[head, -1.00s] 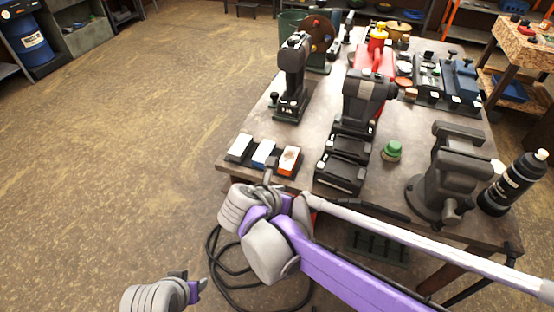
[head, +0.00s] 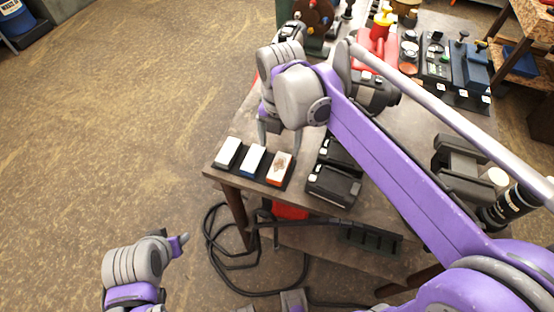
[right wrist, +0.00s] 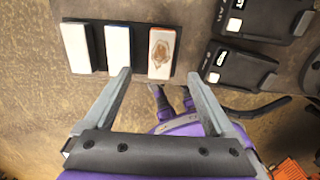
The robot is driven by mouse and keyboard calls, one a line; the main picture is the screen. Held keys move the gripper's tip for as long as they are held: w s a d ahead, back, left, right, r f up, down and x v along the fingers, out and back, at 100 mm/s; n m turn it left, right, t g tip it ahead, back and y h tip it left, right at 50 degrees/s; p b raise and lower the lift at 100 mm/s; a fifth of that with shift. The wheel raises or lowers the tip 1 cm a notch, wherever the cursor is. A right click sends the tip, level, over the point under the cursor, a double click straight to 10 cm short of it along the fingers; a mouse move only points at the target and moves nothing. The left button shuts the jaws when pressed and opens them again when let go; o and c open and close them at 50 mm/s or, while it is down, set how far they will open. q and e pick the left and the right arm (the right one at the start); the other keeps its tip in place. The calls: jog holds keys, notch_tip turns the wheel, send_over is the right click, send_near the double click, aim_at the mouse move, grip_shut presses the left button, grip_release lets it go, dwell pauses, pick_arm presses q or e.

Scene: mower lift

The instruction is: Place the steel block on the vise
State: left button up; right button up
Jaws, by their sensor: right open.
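Three light-topped blocks lie side by side in a dark tray (head: 268,177) at the table's near-left corner: a white one (head: 228,151), a blue-sided one (head: 252,160) and an orange-sided one with a brown mark (head: 280,168). I cannot tell which is the steel block. My right gripper (head: 278,133) is open and empty above the tray's far side. In the right wrist view, its fingers are apart, near the blue-sided (right wrist: 118,48) and orange-sided (right wrist: 161,53) blocks. The dark vise (head: 462,165) stands at the right, partly hidden by my right arm. My left gripper (head: 182,242) is low, off the table.
Black battery-like packs (head: 333,186) sit right of the tray. A black bottle (head: 515,206) stands by the vise. Tools, a red can (head: 378,42) and machines fill the far table. A black cable (head: 225,265) lies on the floor; the floor at left is clear.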

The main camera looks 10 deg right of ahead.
aim_at(280, 166)
jog(key=f, duration=0.2)
jog(key=shift+s+a+f, duration=0.1)
jog(key=shift+s+f, duration=0.15)
jog(key=shift+f, duration=0.1)
jog(key=shift+w+f, duration=0.15)
jog(key=shift+f, duration=2.85)
grip_shut()
